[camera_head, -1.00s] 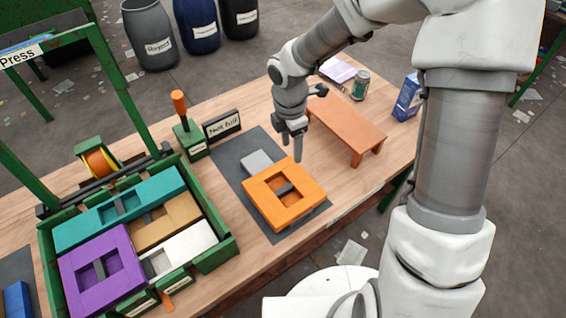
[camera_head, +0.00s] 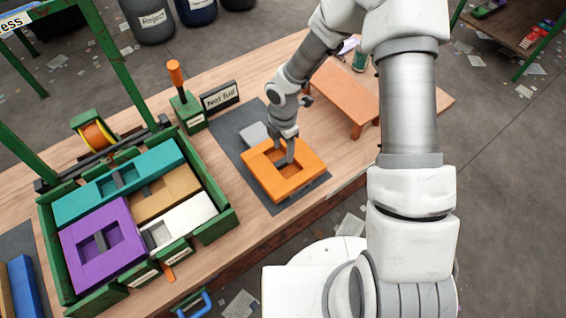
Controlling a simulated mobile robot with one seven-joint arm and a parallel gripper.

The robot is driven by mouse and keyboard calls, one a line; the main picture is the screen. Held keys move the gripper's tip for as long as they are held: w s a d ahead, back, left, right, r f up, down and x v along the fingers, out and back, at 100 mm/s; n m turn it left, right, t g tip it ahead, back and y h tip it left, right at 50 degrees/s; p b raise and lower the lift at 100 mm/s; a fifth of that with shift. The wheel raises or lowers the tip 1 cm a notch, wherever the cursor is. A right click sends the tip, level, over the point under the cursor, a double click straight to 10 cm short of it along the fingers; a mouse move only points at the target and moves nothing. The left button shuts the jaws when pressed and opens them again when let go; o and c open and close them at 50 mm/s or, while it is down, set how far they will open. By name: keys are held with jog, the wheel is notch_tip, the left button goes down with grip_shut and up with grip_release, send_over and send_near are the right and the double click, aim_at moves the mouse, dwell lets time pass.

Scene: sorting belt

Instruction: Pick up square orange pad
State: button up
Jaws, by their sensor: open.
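The square orange pad (camera_head: 262,182) lies on a dark grey mat (camera_head: 228,157) on the wooden table. It has a square recess in its middle, with a grey bar across it that my gripper partly hides. My gripper (camera_head: 286,162) points down at the recess, its fingers open around or close by the bar. I cannot tell whether the fingers touch the pad.
A green crate (camera_head: 232,218) holding teal, purple, tan and white blocks stands to the left. A grey block (camera_head: 253,134) lies behind the pad. A sign reading "Not full" (camera_head: 220,96) and an orange-handled lever (camera_head: 175,75) stand behind. A low orange bench (camera_head: 345,95) stands to the right.

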aim_at(283, 161)
notch_tip(283, 161, down, 5)
jog(key=shift+s+a+f, duration=0.1)
jog(key=shift+s+f, duration=0.05)
grip_shut()
dwell(0.4)
